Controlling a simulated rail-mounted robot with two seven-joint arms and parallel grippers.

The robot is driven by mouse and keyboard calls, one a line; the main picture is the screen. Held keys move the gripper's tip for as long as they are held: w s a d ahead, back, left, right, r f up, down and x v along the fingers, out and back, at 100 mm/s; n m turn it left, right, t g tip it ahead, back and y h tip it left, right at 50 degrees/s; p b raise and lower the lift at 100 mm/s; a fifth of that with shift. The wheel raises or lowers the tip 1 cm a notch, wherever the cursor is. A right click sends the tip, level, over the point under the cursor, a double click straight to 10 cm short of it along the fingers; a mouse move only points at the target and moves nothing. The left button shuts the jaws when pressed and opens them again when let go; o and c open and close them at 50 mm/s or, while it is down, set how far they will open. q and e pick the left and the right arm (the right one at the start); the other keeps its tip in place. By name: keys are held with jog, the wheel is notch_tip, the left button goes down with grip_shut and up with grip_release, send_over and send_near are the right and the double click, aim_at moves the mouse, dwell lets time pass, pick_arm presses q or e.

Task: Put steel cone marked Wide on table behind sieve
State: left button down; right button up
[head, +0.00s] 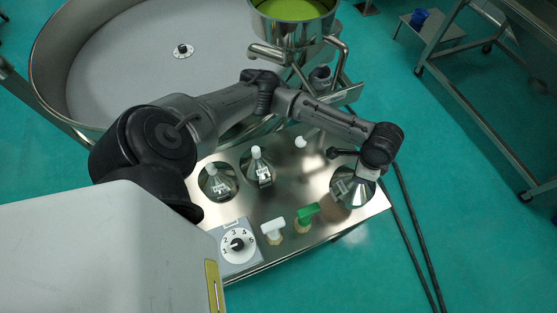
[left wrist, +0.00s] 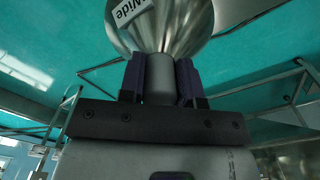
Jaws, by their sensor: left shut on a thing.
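The steel cone marked Wide (left wrist: 165,25) fills the top of the left wrist view, with its white label (left wrist: 131,10) at upper left. My left gripper (left wrist: 160,80) is shut on the cone's narrow neck. In the head view the cone (head: 352,191) shows below my left gripper (head: 368,173), over the right end of the steel table (head: 345,223). I cannot tell whether its wide rim touches the table top. The large round sieve (head: 125,75) stands at the upper left. My right gripper is not in view.
Two other cones (head: 217,183) (head: 257,172) sit on the table's left half. A numbered dial (head: 238,245), a white handle (head: 273,228) and a green handle (head: 308,213) line the front edge. A steel vessel with green contents (head: 292,28) stands behind. The table's middle is mostly clear.

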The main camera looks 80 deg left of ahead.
aim_at(350, 185)
pick_arm(q)
jog(key=shift+a+f, duration=0.3)
jog(key=shift+f, duration=0.35)
jog(key=shift+f+p, duration=0.35)
jog(key=shift+f, duration=4.75)
jog(key=c, duration=0.8)
grip_release()
notch_tip(350, 185, up, 12)
jog(key=shift+r+b, duration=0.2)
jog(key=shift+b, duration=0.1)
